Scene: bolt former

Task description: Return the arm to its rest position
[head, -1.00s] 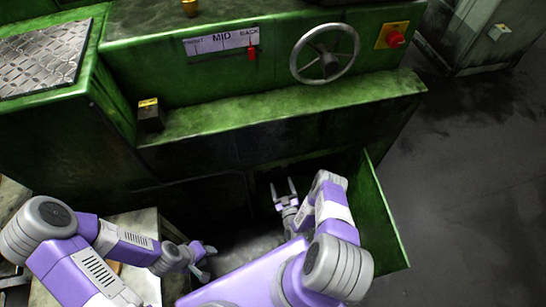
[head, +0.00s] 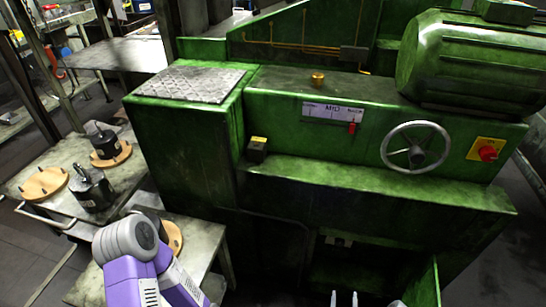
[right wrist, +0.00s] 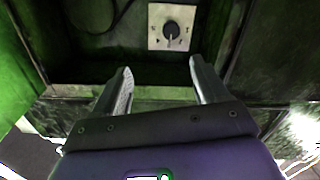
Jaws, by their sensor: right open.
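My right gripper (head: 344,298) shows at the bottom edge of the head view, with only its two fingertips in the picture. In the right wrist view its fingers (right wrist: 160,74) stand wide apart with nothing between them. They point into a dark recess of the green machine (head: 330,140). My left arm (head: 140,262) reaches in at the lower left of the head view. Its gripper cannot be made out there.
A knob on a pale plate (right wrist: 172,27) faces the right gripper. A green side panel (head: 424,288) stands right of it. A handwheel (head: 416,160) and red button (head: 488,153) are above. Tables with wooden discs (head: 44,183) stand left.

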